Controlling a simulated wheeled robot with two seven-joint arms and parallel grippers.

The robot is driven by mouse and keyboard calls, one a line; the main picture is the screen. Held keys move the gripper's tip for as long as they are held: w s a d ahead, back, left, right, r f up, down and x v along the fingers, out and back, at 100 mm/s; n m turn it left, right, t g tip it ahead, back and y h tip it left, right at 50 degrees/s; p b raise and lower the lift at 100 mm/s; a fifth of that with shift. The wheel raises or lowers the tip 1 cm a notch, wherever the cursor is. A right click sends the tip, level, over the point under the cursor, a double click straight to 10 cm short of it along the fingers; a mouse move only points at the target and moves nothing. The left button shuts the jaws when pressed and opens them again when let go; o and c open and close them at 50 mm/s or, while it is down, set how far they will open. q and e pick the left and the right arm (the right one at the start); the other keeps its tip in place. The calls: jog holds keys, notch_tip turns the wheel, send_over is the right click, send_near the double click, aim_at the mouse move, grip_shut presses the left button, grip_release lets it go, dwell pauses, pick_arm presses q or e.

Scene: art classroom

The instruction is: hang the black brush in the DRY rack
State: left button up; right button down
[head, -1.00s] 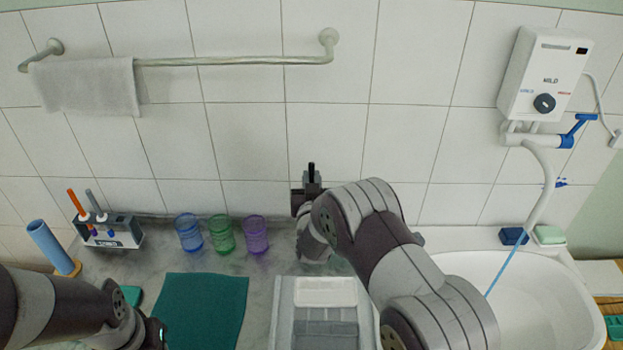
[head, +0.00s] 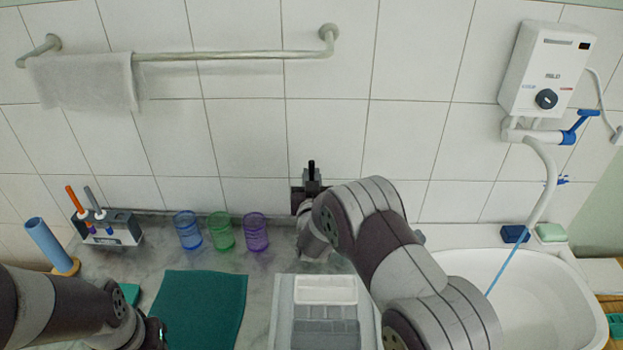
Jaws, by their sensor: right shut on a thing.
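My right gripper (head: 308,190) is raised in front of the tiled wall, above the back of the counter. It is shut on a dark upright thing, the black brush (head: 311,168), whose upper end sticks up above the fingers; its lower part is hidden. A small grey-white rack (head: 122,231) stands at the back left of the counter, far to the left of this gripper. It holds an orange brush (head: 74,198) and a grey brush (head: 91,197). Its label is too small to read. My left gripper (head: 155,335) is at the bottom left, mostly hidden.
Blue (head: 188,231), green (head: 221,232) and purple (head: 256,233) cups stand between the rack and my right gripper. A teal mat (head: 200,310) and a grey tray (head: 283,320) lie in front. A blue roll (head: 48,243) stands left; a sink (head: 545,300) is right.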

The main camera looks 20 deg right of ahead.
dwell(0.4)
jog(key=shift+f+b, duration=2.35)
jog(key=shift+f, duration=0.35)
jog(key=shift+f+b, duration=1.95)
jog(key=shift+f, duration=0.1)
jog(key=shift+r, duration=0.1)
jog(key=shift+c, duration=2.2)
grip_release()
jog(key=shift+r, duration=0.1)
